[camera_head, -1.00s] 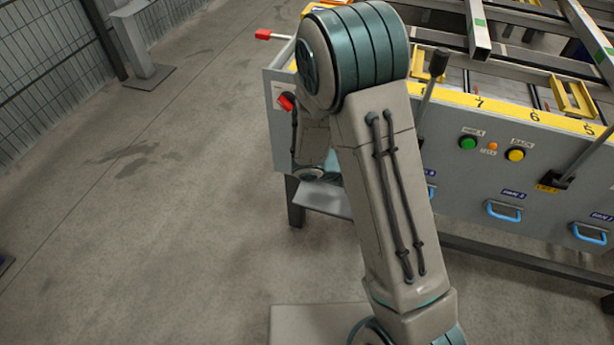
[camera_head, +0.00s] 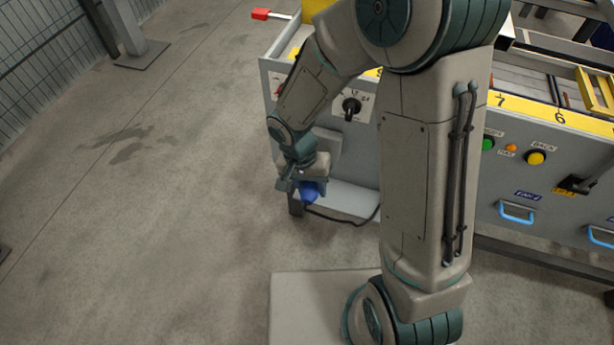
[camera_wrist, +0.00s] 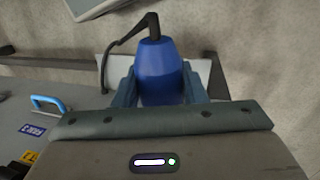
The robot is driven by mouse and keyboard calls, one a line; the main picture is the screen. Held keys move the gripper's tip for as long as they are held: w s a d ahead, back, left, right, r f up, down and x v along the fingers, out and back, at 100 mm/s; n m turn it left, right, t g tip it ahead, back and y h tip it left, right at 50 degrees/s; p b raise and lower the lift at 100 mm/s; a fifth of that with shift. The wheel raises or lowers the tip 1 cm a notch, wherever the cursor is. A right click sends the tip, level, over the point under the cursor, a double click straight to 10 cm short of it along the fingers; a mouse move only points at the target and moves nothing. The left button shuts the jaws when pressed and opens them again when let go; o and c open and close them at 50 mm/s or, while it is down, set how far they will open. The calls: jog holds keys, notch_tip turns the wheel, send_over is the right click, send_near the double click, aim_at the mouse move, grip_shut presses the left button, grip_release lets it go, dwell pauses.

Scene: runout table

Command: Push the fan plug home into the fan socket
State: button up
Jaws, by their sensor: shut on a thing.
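The blue fan plug (camera_wrist: 158,72) is between the fingers of my gripper (camera_wrist: 158,92) in the wrist view, with its black cable leaving the end toward the top. In the head view the blue plug (camera_head: 310,191) shows below my gripper (camera_head: 298,182), in front of the left end of the table's grey front panel. My gripper is shut on the plug. The fan socket is not clearly seen in either view; my arm and gripper cover part of the panel there.
The runout table's grey front (camera_head: 530,190) carries a black rotary knob (camera_head: 351,106), green and yellow buttons, and blue drawer handles (camera_head: 517,211). A light shelf (camera_head: 355,200) sits low beside the plug, with the cable hanging past it. Open floor lies to the left.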

jog(key=shift+w+a+r+m, duration=0.15)
jog(key=shift+a+m, duration=0.25)
jog(key=shift+a, duration=0.05)
jog(key=shift+r, duration=0.1)
jog(key=shift+w, duration=0.2)
jog(key=shift+w+d, duration=0.35)
jog(key=shift+w, duration=0.5)
jog(key=shift+w+d, duration=0.3)
jog(key=shift+w, duration=0.6)
jog(key=shift+w+d, duration=0.35)
jog(key=shift+w, duration=0.5)
jog(key=shift+w+d, duration=0.3)
jog(key=shift+w, duration=0.5)
jog(key=shift+w+d, duration=0.25)
jog(key=shift+w, duration=0.5)
jog(key=o, duration=1.1)
jog(key=shift+o, duration=0.2)
